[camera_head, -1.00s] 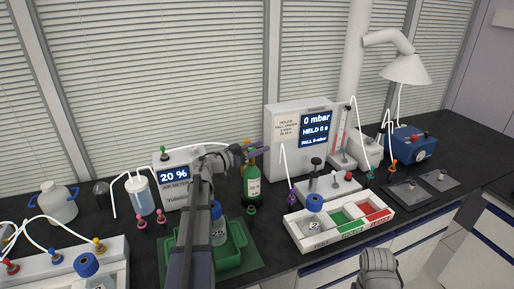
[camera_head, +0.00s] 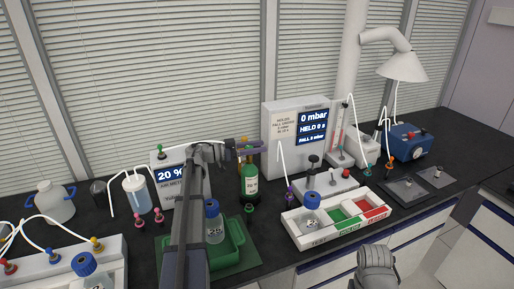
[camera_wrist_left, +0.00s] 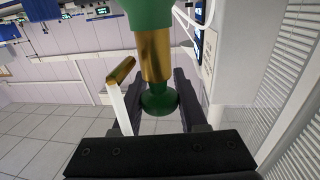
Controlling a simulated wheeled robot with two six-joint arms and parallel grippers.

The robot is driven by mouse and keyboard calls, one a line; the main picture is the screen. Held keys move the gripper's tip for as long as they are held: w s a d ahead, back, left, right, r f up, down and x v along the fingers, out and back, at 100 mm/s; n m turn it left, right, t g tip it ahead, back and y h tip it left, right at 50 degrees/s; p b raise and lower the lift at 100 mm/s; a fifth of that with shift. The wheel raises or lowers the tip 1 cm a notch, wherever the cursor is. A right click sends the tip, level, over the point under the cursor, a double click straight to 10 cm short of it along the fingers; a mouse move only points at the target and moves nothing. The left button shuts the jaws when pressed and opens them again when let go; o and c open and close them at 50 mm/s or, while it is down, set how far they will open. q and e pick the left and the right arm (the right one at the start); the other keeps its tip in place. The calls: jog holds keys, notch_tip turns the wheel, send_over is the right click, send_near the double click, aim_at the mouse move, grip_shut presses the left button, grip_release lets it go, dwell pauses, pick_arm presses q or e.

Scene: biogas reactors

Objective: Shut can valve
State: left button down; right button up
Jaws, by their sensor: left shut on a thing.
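The can is a green gas bottle (camera_head: 250,180) with a white label, standing upright on the dark bench behind the green tray. Its brass valve (camera_wrist_left: 154,55) and round green knob (camera_wrist_left: 158,99) show large in the left wrist view. A brass side outlet (camera_wrist_left: 121,72) with a white hose sticks out beside them. My left gripper (camera_head: 245,147) is at the top of the can. In the left wrist view its dark fingers (camera_wrist_left: 160,102) stand either side of the green knob and are shut on it. My right gripper is out of view; only a grey part of my right arm shows at the bottom.
The air meter (camera_head: 172,180) reading 20 % stands left of the can. The pressure box (camera_head: 283,145) stands behind right. A green tray (camera_head: 236,262) with a blue-capped bottle (camera_head: 213,224) lies in front. A sorting tray (camera_head: 310,240) is to the right.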

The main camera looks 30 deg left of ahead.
pick_arm(q)
jog(key=shift+c, duration=2.4)
grip_release()
jog(key=v, duration=0.7)
jog(key=shift+s+a, duration=0.25)
jog(key=shift+a, duration=0.05)
